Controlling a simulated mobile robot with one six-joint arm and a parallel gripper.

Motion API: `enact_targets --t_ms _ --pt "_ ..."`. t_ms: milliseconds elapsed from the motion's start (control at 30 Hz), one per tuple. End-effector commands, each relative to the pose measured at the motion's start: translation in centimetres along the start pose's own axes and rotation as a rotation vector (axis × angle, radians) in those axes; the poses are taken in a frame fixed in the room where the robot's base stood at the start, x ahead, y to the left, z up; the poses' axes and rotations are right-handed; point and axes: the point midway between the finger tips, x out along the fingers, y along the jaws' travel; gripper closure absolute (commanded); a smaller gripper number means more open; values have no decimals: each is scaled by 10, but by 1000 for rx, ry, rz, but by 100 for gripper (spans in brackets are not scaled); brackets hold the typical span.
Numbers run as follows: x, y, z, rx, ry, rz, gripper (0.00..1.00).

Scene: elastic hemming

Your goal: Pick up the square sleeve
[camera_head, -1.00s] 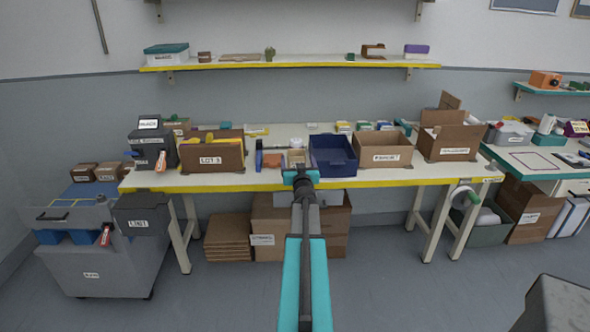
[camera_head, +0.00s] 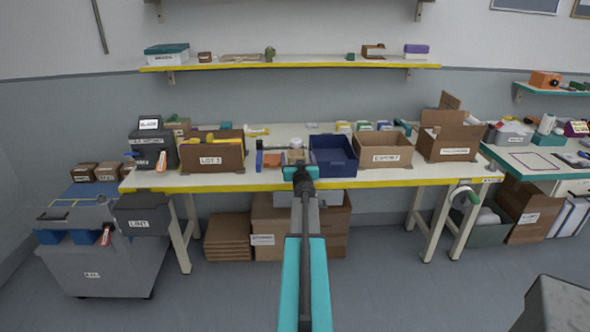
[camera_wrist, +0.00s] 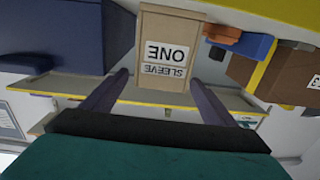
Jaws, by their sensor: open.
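A tan box labelled "SLEEVE ONE" (camera_wrist: 166,45), likely the square sleeve, shows upside down in the wrist view. In the head view it is a small tan shape (camera_head: 296,157) at the front of the bench, partly behind my gripper. My gripper (camera_wrist: 158,78) is open and empty. In the wrist view its two fingers point toward the box, one to each side of its near end. I cannot tell whether they touch it. In the head view my gripper (camera_head: 301,174) is at the bench's front edge.
A dark blue bin (camera_head: 333,155) stands close right of the box in the head view. Orange (camera_head: 272,159) and blue (camera_head: 259,158) items lie close on its left, with the "LOT 3" carton (camera_head: 212,156) beyond. The bench has a yellow front edge (camera_head: 380,183).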

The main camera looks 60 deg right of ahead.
Motion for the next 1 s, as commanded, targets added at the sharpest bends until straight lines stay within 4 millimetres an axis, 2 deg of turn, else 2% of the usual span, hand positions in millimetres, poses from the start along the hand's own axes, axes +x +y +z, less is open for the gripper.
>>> enact_targets --t_ms 100,333,1000 --pt "12 1 0 -1 0 0 20" --pt "27 0 0 -1 0 0 20" --pt "29 0 0 -1 0 0 20"
